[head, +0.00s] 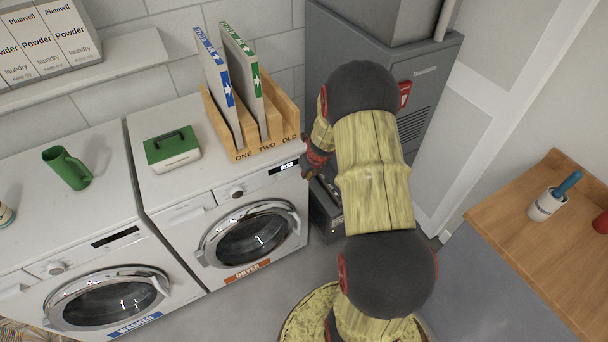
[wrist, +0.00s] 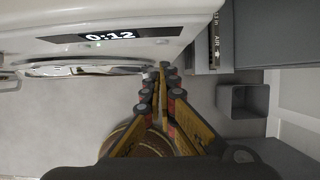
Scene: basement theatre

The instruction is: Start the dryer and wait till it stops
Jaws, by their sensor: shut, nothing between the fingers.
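The white dryer (head: 215,205) stands right of the washer, with an orange DRYER label under its round door (head: 252,238). The door looks closed. Its display (head: 284,167) is lit; in the wrist view the display (wrist: 108,36) reads 0:12, with a small green light below it. The dryer's knob (head: 236,193) is left of the display. My gripper (wrist: 163,68) is shut and empty, its fingertips close to the dryer's front near the right end of the panel. I cannot tell whether they touch it. In the head view my arm partly hides the gripper.
The washer (head: 75,235) with a dark display stands left. A grey furnace cabinet (head: 425,75) stands right, and a wooden counter (head: 560,240) beyond.

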